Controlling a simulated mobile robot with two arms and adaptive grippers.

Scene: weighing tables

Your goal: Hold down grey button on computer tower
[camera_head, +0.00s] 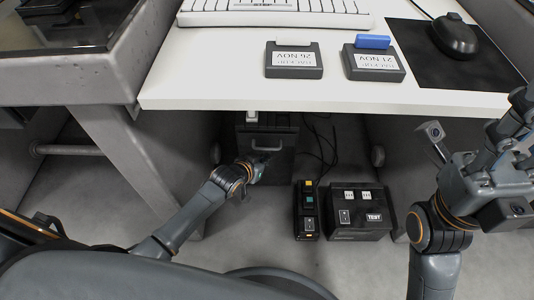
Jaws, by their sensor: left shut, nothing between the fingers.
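The dark computer tower (284,170) stands on the floor under the white desk, its top partly hidden by the desk edge. A small light grey piece (252,116) shows at its top left; I cannot tell whether it is the button. My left gripper (266,152) is shut and empty, reaching under the desk in front of the tower's face. I cannot tell whether its tips touch the tower. My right gripper (518,140) is raised at the right edge, away from the tower; its fingers are not clear.
A black box labelled TEST (358,233) and a slim black unit with coloured buttons (307,225) stand on the floor right of the tower, with cables behind. The desk (210,70) overhangs, holding a keyboard (275,14), two backup cartridges (293,60) (372,64) and a mouse (453,36).

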